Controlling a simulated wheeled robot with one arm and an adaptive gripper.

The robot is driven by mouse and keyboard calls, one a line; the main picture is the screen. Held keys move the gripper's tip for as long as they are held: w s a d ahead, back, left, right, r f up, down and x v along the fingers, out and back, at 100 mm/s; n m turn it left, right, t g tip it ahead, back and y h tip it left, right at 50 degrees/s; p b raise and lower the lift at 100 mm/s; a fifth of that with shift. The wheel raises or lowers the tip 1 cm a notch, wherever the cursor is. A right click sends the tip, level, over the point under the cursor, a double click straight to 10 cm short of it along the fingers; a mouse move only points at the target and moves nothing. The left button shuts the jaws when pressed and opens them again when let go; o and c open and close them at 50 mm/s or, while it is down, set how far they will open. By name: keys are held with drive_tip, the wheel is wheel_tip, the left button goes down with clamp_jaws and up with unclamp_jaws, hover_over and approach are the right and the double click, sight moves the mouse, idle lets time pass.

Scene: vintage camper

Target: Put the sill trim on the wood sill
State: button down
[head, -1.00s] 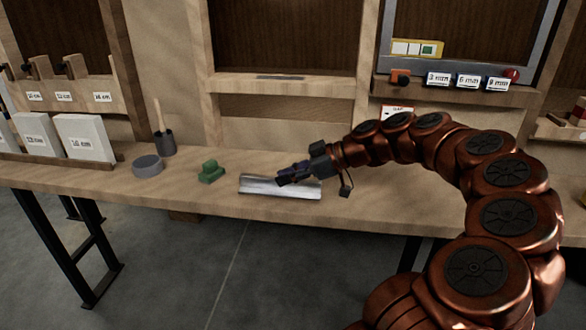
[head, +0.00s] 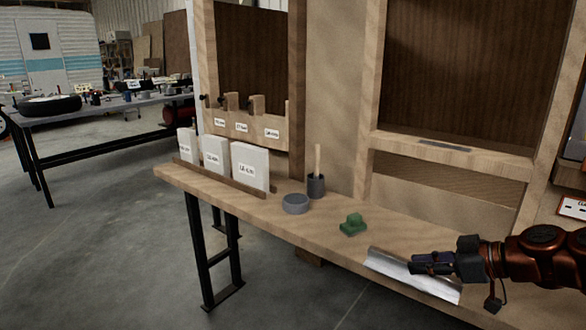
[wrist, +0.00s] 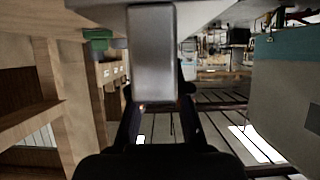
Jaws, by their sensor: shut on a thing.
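The sill trim is a long silvery metal strip (head: 398,272) at the bench's front edge in the head view. My gripper (head: 428,263) is at its right part, pointing left along it, shut on it. I cannot tell whether the trim touches the bench. In the wrist view the trim shows as a grey slab (wrist: 152,50) reaching away from between my gripper's fingers (wrist: 160,115). The wood sill (head: 410,146) is the ledge below the right window opening, behind and above the trim. A thin dark strip (head: 445,145) lies on it.
On the bench (head: 330,248), left of the trim, are a green block (head: 353,225), a round grey tin (head: 295,204) and a dark cup with a stick (head: 316,186). White labelled blocks (head: 250,167) stand further left. Open floor lies left of the bench.

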drive_tip(key=w+a+r+m+t+h+p, duration=0.2)
drive_tip(key=w+a+r+m+h+p, duration=0.1)
drive_tip(key=w+p, duration=0.6)
drive_tip(key=w+a+r+m+t+h+p, duration=0.2)
drive_tip(key=w+a+r+m+h+p, duration=0.2)
drive_tip(key=p, duration=1.1)
drive_tip(key=w+a+m+h, duration=0.2)
drive_tip(key=w+a, duration=0.2)
drive_tip(key=w, duration=0.2)
drive_tip(key=shift+w+m, duration=0.3)
drive_tip(key=shift+m, duration=0.1)
drive_tip(key=v, duration=0.6)
